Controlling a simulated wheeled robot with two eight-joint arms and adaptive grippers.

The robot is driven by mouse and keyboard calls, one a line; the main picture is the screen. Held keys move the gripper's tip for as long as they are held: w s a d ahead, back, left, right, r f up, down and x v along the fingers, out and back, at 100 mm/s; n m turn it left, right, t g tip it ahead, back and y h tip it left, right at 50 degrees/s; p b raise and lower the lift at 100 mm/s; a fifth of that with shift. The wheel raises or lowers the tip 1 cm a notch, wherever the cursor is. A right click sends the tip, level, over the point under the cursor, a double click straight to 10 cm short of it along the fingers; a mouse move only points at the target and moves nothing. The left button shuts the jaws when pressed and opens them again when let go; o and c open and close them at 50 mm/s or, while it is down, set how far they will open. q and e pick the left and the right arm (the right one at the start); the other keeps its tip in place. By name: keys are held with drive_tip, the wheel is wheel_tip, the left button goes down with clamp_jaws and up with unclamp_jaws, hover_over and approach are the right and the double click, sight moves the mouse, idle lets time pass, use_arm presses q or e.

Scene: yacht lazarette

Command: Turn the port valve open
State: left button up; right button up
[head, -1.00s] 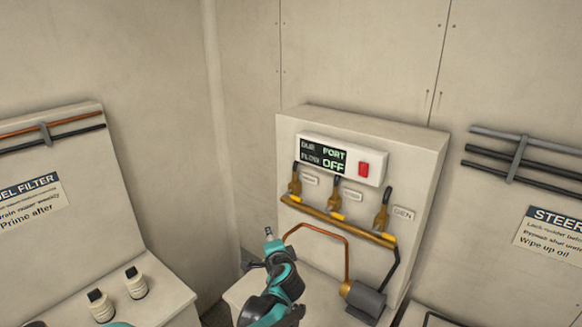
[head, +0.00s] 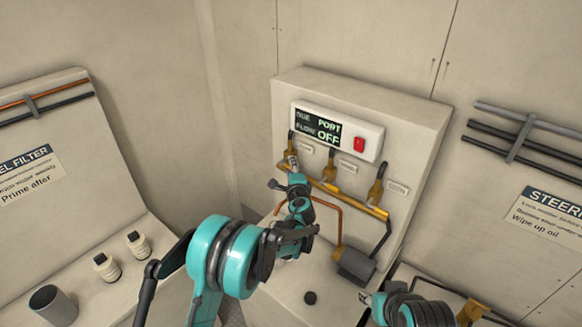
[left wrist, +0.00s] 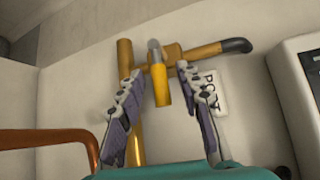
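The port valve is the leftmost of three brass valves, with a black-tipped lever (head: 292,137) pointing up. In the left wrist view its lever (left wrist: 235,46) points right, beside a label (left wrist: 210,92) that seems to read PORT. My left gripper (head: 291,161) is at this valve's lower part, which it partly hides. In the left wrist view the left gripper (left wrist: 159,73) is open, its fingers on either side of the valve's yellow piece (left wrist: 160,86), not closed on it. The display (head: 318,127) reads DUE PORT, FLOW OFF. My right gripper (head: 366,298) is low at right, too small to judge.
Two similar valves, the middle one (head: 330,172) and the right one (head: 375,192), stand on the same yellow pipe (head: 345,198). A red switch (head: 359,144) is beside the display. Bottles and a cup (head: 53,304) stand at left.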

use_arm(q)
clamp_jaws()
